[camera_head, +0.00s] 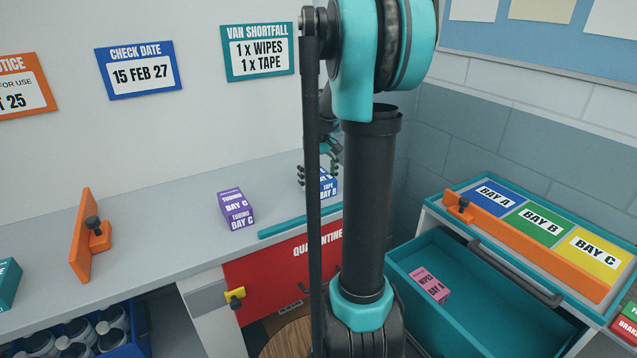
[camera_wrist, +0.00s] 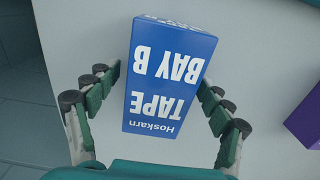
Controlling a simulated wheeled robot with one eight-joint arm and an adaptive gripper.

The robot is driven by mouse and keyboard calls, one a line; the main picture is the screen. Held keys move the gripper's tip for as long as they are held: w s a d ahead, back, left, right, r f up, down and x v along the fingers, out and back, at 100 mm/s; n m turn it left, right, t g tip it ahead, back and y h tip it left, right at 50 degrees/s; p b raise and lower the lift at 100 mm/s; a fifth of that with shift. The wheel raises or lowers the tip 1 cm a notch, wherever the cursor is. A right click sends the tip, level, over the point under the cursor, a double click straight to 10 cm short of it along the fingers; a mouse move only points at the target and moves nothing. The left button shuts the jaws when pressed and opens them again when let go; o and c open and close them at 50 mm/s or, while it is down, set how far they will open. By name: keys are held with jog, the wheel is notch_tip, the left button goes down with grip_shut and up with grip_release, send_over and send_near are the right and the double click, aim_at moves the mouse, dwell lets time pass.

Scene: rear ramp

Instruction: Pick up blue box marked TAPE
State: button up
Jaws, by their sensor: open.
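The blue box marked TAPE and BAY B (camera_wrist: 168,78) stands between the open fingers of my gripper (camera_wrist: 152,100) in the wrist view, its lettering upside down there. A gap shows on each side, so the fingers appear apart from it. In the head view the blue box (camera_head: 328,186) is on the grey counter, partly hidden behind my arm. My gripper (camera_head: 318,170) shows small there at the box, also partly covered by my arm.
A purple TUBING box (camera_head: 236,209) stands left of the blue box on the counter (camera_head: 150,235). A teal strip (camera_head: 290,224) lies along the front edge. An orange bracket (camera_head: 84,235) stands further left. A teal open drawer (camera_head: 480,310) at right holds a pink WIPES box (camera_head: 430,285).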

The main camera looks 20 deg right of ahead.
jog(key=shift+f, duration=0.1)
jog(key=c, duration=1.4)
